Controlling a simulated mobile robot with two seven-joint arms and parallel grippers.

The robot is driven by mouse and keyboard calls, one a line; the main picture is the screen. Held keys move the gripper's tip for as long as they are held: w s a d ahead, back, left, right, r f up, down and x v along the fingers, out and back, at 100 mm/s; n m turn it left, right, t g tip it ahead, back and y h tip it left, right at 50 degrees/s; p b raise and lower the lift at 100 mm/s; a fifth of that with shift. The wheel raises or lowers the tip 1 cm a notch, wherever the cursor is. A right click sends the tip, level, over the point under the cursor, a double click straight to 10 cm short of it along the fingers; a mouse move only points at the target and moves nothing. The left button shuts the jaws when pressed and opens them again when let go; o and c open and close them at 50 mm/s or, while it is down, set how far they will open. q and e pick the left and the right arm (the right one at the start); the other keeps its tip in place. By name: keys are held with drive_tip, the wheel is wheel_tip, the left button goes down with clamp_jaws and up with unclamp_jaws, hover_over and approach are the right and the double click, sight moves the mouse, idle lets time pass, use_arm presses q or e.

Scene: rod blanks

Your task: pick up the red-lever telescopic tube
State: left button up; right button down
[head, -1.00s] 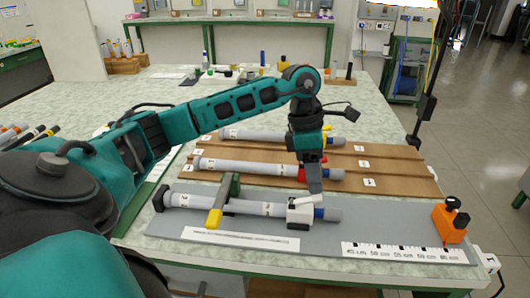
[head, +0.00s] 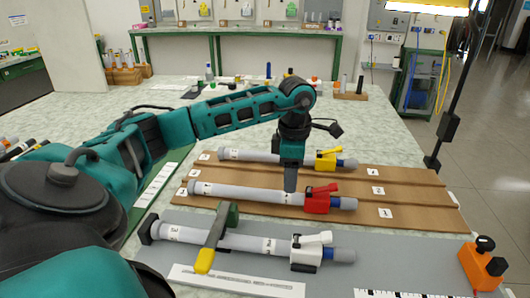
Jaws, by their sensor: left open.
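The red-lever telescopic tube (head: 245,194) lies across the brown grooved board, grey with a red clamp and lever (head: 321,199) toward its right end. My left gripper (head: 290,188) points down at the tube, left of the red clamp. Its fingers overlap the tube in the head view, and I cannot tell whether they touch it. It looks empty. A yellow-lever tube (head: 255,156) lies behind on the same board. A white-lever tube (head: 200,238) lies in front on the grey mat. My right gripper is not in view.
A green stop with a yellow end (head: 216,240) crosses the white-lever tube. An orange block (head: 482,262) stands at the mat's right. Rulers lie on the mat (head: 170,220). Small bottles and holders stand at the table's back. The brown board (head: 415,190) is clear at right.

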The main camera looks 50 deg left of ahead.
use_arm(q)
drive_tip(key=shift+w+f+b, duration=0.2)
drive_tip(key=shift+f+b, duration=0.3)
drive_tip(key=shift+f, duration=2.5)
drive_tip(key=shift+c, duration=0.4)
drive_tip(key=c, duration=0.5)
